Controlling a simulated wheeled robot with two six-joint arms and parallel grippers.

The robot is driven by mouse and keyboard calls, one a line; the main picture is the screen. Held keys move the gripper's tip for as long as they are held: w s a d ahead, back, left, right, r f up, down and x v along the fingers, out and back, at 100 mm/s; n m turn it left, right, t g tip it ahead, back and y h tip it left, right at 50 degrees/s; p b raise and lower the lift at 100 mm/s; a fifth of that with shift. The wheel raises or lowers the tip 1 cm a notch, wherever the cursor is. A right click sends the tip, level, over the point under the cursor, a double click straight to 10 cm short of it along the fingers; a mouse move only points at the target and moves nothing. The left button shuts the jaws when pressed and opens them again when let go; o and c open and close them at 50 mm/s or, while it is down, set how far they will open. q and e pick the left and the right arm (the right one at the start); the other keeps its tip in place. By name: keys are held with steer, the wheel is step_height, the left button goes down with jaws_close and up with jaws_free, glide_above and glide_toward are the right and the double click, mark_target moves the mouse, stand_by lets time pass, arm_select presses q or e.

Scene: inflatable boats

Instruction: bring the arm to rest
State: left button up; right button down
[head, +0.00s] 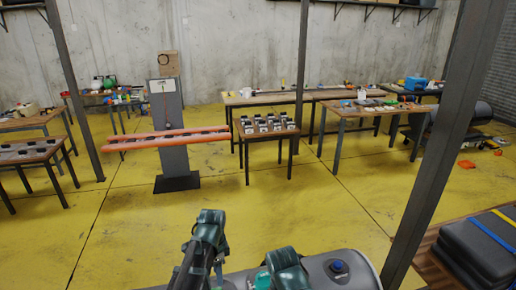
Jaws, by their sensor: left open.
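My left gripper (204,264) shows low in the head view, at the bottom centre, dark and partly cut off by the frame edge. It is open, and I see nothing between its fingers. Dark green arm links of mine are folded close above my grey base. My right gripper does not show.
Yellow floor ahead is clear. A grey post stand (170,128) carries orange tubes (128,144). A small table (265,139) with several dark items stands beside it. Steel columns (440,150) rise right and left. A black case (478,250) lies at lower right.

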arm_select(q)
steer(key=s+d+f+n+y+b, duration=0.1)
steer(key=s+d+f+n+b, duration=0.8)
steer(key=s+f+b, duration=0.2)
steer(key=shift+s+d+f+n, duration=0.15)
steer(key=shift+s+f+n, duration=0.15)
steer(key=shift+s+f, duration=0.65)
